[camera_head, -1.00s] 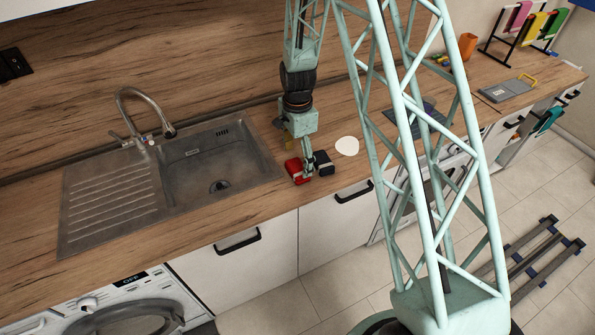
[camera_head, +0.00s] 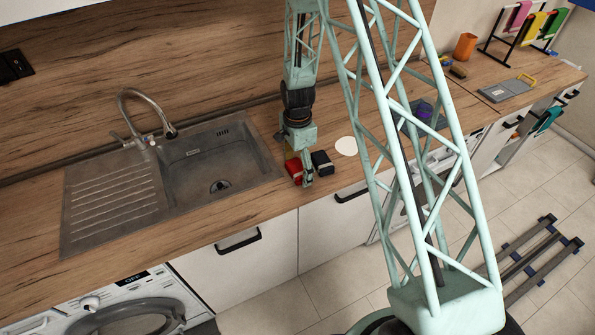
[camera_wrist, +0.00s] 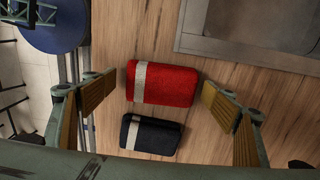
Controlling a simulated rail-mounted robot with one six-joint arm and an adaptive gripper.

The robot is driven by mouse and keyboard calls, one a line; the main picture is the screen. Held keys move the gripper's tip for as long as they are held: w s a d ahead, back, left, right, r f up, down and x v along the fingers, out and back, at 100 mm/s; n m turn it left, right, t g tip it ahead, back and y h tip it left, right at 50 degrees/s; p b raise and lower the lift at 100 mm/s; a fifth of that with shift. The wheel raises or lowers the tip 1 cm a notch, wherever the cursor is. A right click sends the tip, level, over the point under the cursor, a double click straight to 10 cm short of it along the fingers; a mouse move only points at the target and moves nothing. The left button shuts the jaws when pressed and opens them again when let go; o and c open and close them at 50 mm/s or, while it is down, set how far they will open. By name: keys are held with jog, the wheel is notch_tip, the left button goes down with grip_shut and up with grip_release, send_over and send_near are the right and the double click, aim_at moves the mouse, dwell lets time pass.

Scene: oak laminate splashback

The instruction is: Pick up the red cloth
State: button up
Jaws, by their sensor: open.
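The red cloth (camera_wrist: 165,85) is a folded bundle with a pale band near one end. It lies on the wood countertop and also shows in the head view (camera_head: 293,168), partly behind my gripper. A similar dark navy cloth (camera_wrist: 155,135) with a pale band lies just beside it, also seen in the head view (camera_head: 322,161). My gripper (camera_wrist: 157,91) is open, with its yellow-padded fingers to either side of the red cloth in the wrist view. No contact with the cloth is visible, and I cannot tell the exact height of the fingertips.
The steel sink (camera_head: 218,175) is left of the cloths. A white disc (camera_head: 346,146) lies to their right. The countertop's front edge (camera_head: 270,212) is close by. Farther right stand an orange cup (camera_head: 465,46), a grey board (camera_head: 508,89) and a rack of coloured cloths (camera_head: 535,25).

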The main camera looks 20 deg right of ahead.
aim_at(297, 168)
dwell(0.4)
jog(key=c, duration=0.9)
jog(key=shift+r, duration=0.1)
jog(key=shift+r+b, duration=0.45)
jog(key=shift+r, duration=1.25)
jog(key=s+r+b, duration=0.1)
jog(key=s+b, duration=0.2)
jog(key=s, duration=1.3)
jog(key=shift+r, duration=0.2)
